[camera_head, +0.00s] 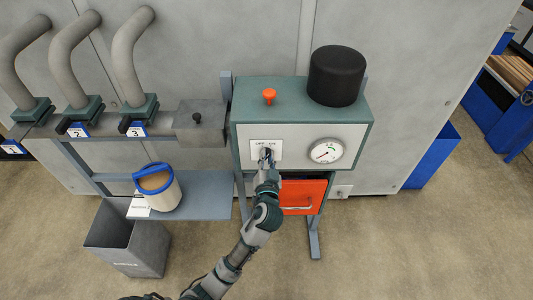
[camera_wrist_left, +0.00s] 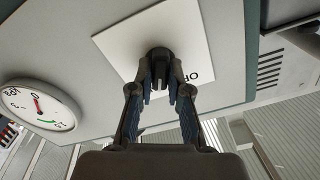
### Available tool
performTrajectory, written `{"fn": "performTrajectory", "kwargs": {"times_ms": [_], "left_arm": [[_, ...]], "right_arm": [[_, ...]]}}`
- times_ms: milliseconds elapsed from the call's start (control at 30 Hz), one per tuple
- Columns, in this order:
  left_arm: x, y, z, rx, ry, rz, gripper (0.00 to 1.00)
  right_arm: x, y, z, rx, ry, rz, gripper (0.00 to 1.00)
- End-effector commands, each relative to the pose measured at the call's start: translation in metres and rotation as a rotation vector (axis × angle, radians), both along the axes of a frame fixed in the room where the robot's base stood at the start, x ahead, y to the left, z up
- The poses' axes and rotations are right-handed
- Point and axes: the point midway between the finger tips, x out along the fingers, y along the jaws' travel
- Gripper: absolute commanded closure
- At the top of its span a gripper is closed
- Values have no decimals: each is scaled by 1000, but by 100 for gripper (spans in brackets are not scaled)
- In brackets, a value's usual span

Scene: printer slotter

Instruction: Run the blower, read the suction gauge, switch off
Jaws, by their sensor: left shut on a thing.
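The blower cabinet (camera_head: 300,98) stands against the wall, with a pale front panel. A switch plate (camera_head: 256,157) with small OFF and ON lettering sits on its left part; it also shows in the wrist view (camera_wrist_left: 122,46). My left gripper (camera_wrist_left: 160,85) is shut on the dark switch knob (camera_wrist_left: 158,55) in the plate's middle. In the head view my gripper hides most of the knob. The round suction gauge (camera_head: 331,148) is right of the switch. Its red needle points to the lower left, away from the green arc at the upper right. My right gripper is out of view.
An orange-red knob (camera_head: 269,95) and a black cylinder (camera_head: 336,76) stand on the cabinet. An orange drawer (camera_head: 318,187) is below. Left are three grey pipes (camera_head: 130,60), a blue-rimmed bucket (camera_head: 165,195) on a shelf and a grey bin (camera_head: 125,250). Floor at right front is clear.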

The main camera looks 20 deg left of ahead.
Motion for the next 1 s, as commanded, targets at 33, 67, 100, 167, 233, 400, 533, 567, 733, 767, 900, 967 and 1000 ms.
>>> {"fn": "performTrajectory", "kwargs": {"times_ms": [33, 67, 100, 167, 233, 400, 533, 567, 733, 767, 900, 967, 1000], "left_arm": [[0, -1, 0, 19, 10, -1, 100], [0, -1, -1, 29, 12, -1, 100], [0, -1, -1, 41, 16, -1, 100], [0, -1, -1, 58, 20, -2, 100], [0, -1, -1, 70, 23, -2, 100], [0, -1, -2, 86, 27, -2, 100], [0, -1, -2, 88, 28, -2, 100], [0, -2, -2, 88, 28, -2, 100], [0, -2, -2, 87, 28, -3, 100], [0, -2, -2, 87, 28, -3, 79], [0, -1, -2, 87, 27, -2, 58], [0, -1, -2, 86, 27, -1, 58], [0, -1, -1, 86, 26, -2, 58]], "right_arm": [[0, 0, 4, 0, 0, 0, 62], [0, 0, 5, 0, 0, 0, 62], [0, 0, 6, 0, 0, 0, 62], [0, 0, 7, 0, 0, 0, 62], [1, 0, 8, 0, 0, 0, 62], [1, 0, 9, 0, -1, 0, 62], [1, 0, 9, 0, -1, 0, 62], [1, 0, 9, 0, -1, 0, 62], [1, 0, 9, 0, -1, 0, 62], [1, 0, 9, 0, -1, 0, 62], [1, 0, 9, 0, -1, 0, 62], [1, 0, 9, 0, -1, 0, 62], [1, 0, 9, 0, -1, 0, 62]]}}
